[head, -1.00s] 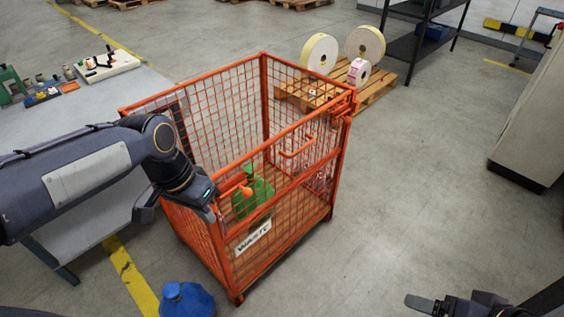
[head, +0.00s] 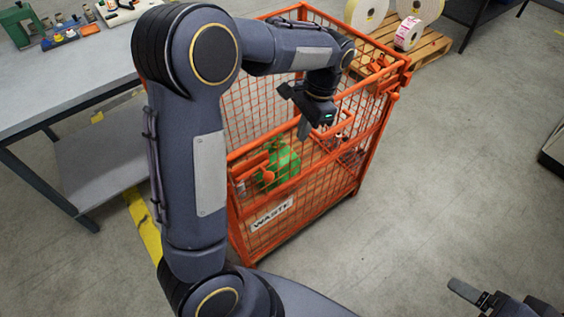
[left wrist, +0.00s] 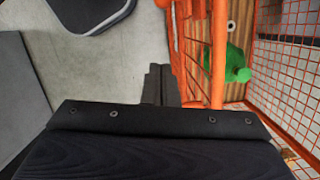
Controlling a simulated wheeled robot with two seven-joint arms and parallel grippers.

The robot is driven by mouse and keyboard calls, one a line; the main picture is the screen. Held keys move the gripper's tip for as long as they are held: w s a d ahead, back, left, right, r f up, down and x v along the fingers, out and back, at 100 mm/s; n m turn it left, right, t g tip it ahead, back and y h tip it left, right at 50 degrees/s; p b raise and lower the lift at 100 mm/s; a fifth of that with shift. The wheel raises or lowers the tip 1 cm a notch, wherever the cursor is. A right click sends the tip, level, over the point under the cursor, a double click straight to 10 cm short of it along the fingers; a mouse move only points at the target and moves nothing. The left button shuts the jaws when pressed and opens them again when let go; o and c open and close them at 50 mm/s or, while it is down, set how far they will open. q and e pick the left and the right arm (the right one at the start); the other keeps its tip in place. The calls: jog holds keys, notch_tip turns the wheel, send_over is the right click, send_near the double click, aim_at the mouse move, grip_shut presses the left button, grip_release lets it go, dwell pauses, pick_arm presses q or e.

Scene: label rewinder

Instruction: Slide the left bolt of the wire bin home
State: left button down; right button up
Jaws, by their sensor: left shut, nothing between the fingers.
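The orange wire bin (head: 375,150) stands on the floor with a "WASTE" label (head: 272,215) on its front. An orange grab handle shows on the front near my left gripper. My left gripper (head: 303,128) is shut and empty, pointing down by the front top rail. In the left wrist view its fingertips (left wrist: 160,84) are beside an orange rail (left wrist: 218,50), with a gap between them. My left arm covers the bin's left front corner, and I cannot make out the left bolt. My right gripper (head: 468,292) is at the lower right, clear of the bin; its jaw opening is unclear.
A green object (head: 284,166) lies inside the bin. A grey worktable (head: 60,85) with small items stands at the left. A wooden pallet (head: 432,45) with label rolls (head: 408,33) is behind the bin. The floor right of the bin is free.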

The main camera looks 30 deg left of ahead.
aim_at(266, 173)
pick_arm(q)
jog(key=s+a+f, duration=0.1)
jog(key=s+f, duration=0.1)
jog(key=f, duration=0.3)
jog(key=s+a+f+p, duration=0.1)
jog(key=s+a+f, duration=0.1)
jog(key=f, duration=0.3)
jog(key=shift+s+a+f, duration=0.25)
jog(key=shift+s, duration=0.35)
pick_arm(e)
jog(key=shift+r, duration=0.7)
